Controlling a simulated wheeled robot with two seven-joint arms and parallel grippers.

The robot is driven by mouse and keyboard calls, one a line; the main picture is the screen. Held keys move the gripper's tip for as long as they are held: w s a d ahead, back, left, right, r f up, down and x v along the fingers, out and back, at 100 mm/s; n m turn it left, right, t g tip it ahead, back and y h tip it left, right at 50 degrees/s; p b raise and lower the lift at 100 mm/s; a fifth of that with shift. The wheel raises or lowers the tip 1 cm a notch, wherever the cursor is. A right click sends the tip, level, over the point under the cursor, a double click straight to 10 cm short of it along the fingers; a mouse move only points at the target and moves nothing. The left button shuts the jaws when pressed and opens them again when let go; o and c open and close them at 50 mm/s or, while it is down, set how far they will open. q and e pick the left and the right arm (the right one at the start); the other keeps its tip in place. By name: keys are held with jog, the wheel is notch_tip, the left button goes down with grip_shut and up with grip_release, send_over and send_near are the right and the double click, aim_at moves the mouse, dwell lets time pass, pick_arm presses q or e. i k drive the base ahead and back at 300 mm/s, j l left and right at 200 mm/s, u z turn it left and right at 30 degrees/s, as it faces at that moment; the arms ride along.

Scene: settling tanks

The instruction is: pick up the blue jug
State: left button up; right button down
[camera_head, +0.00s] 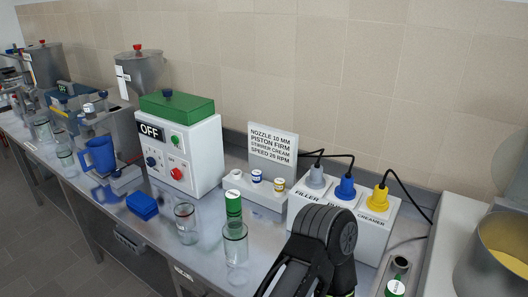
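The blue jug (99,155) stands upright on the steel bench at the left, in front of a grey machine. Its handle faces left and its body looks unobstructed. One black arm of mine, seemingly the right, comes up from the bottom edge right of the middle. Dark curved parts of its gripper (283,274) show at the bottom edge, far to the right of the jug. The fingertips are not clear, so its opening cannot be told. My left gripper is not in view.
A blue block (142,206) and a white control box with a green top (183,150) stand right of the jug. A filler station (340,215) with cables is at the right.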

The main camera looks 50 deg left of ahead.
aim_at(101, 150)
jog(key=u, duration=2.85)
jog(key=i+j+z, duration=0.1)
jog(key=z, duration=0.25)
jog(key=j+z, duration=0.15)
jog(key=z, duration=0.25)
jog(key=i+j+z, duration=0.1)
jog(key=z, duration=0.25)
jog(key=i+j+z, duration=0.15)
jog(key=j+z, duration=0.15)
jog(key=j, duration=0.75)
jog(key=j+z, duration=0.3)
jog(key=j, duration=0.75)
